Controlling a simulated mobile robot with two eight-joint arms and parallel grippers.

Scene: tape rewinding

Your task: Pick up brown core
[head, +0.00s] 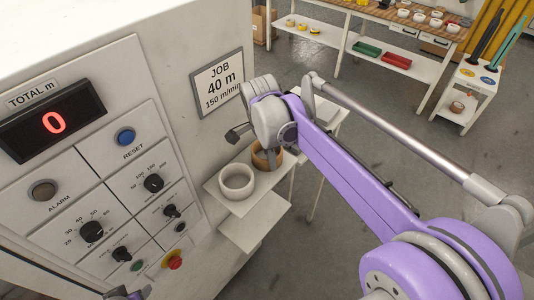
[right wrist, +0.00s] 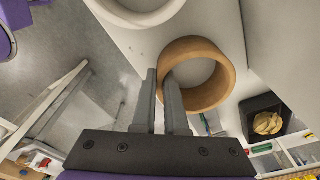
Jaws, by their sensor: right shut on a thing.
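The brown core (right wrist: 222,92) is a short tan ring in the right wrist view. In the head view the brown core (head: 262,161) shows partly behind my right wrist, at the small shelf beside the machine. My right gripper (right wrist: 160,75) is shut on the ring's wall, one finger inside the ring and one outside. In the head view its fingers are hidden by the wrist. I cannot tell whether the core touches the shelf. A small purple and dark part of my left arm shows at the head view's bottom edge; its fingers are not visible.
A white core (head: 237,182) stands on the shelf (head: 213,190) close to the brown one. The control panel (head: 100,170) stands to the left, its display reading 0. A workbench (head: 400,40) with trays and a small white stand (head: 468,95) are farther back. Grey floor lies between.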

